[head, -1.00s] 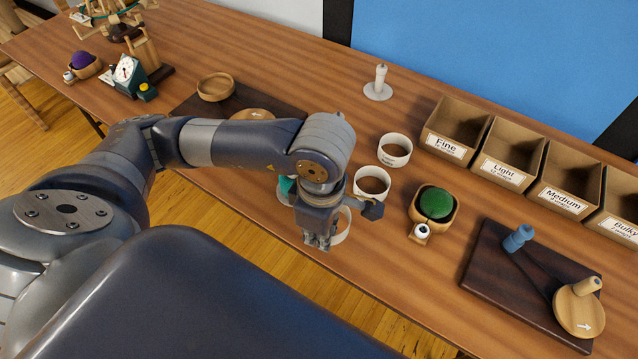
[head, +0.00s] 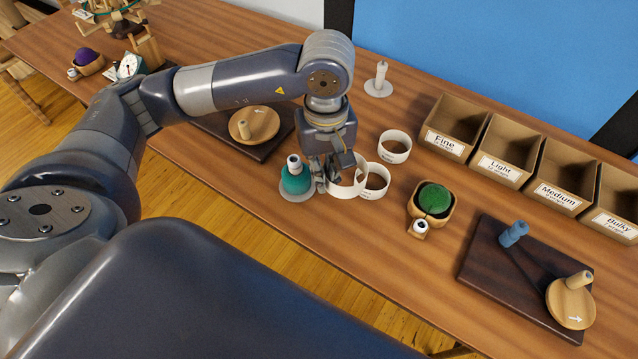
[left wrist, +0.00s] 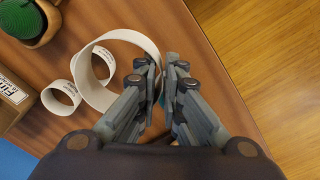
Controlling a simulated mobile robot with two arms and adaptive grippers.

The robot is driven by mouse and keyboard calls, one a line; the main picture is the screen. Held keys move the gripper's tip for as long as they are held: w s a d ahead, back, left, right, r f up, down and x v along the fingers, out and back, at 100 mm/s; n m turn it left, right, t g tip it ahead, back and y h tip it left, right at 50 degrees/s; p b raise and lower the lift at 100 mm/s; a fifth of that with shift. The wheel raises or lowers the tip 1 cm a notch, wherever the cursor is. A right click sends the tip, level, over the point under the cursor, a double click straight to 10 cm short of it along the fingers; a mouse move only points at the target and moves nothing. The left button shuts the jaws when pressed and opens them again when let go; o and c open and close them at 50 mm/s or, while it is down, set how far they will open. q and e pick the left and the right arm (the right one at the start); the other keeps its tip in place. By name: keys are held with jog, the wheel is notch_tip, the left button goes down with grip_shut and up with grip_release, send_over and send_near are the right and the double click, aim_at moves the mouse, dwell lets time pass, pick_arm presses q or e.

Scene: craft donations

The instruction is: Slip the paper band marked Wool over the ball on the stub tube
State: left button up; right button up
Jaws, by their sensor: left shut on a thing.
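My left gripper (head: 326,184) is shut on the wall of a white paper band (head: 350,187). In the left wrist view the fingertips (left wrist: 160,72) pinch one side of this band (left wrist: 92,82), which looks larger and nearer than the band behind it. No readable marking shows on the held band. A teal ball (head: 297,184) with a pale tube end (head: 294,162) rising from its top stands on a light round base, just left of the fingers. The held band is beside the ball, not around it. My right gripper is out of view.
Two other paper bands, one behind the held one (head: 377,182) and one farther back (head: 395,146), have unreadable print. A wooden bowl with a green ball (head: 435,198) stands to the right. Labelled boxes (head: 446,143) line the back right. An empty post (head: 380,80) stands behind.

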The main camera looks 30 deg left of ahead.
pick_arm(q)
jog(key=w+n+p, duration=0.1)
jog(key=n, duration=0.2)
jog(key=w+a+r+n+p, duration=0.1)
jog(key=n, duration=0.3)
jog(key=w+n+p, duration=0.1)
jog(key=n, duration=0.2)
jog(key=shift+w+a+r+p, duration=0.3)
jog(key=shift+w+p, duration=0.05)
jog(key=shift+w, duration=0.05)
jog(key=w+a+f+n+p, duration=0.1)
jog(key=w+a+n+p, duration=0.1)
jog(key=n, duration=1.2)
jog(key=w+a+f+n+p, duration=0.1)
jog(key=a+n+p, duration=0.3)
jog(key=n, duration=1.1)
jog(key=shift+w+a+f+p, duration=0.35)
jog(key=shift+w+p, duration=0.35)
jog(key=shift+p, duration=0.55)
jog(key=shift+d+f+b, duration=0.1)
jog(key=shift+f+b, duration=3.05)
jog(key=shift+f, duration=1.05)
jog(key=shift+s+f, duration=0.1)
jog(key=shift+s, duration=0.1)
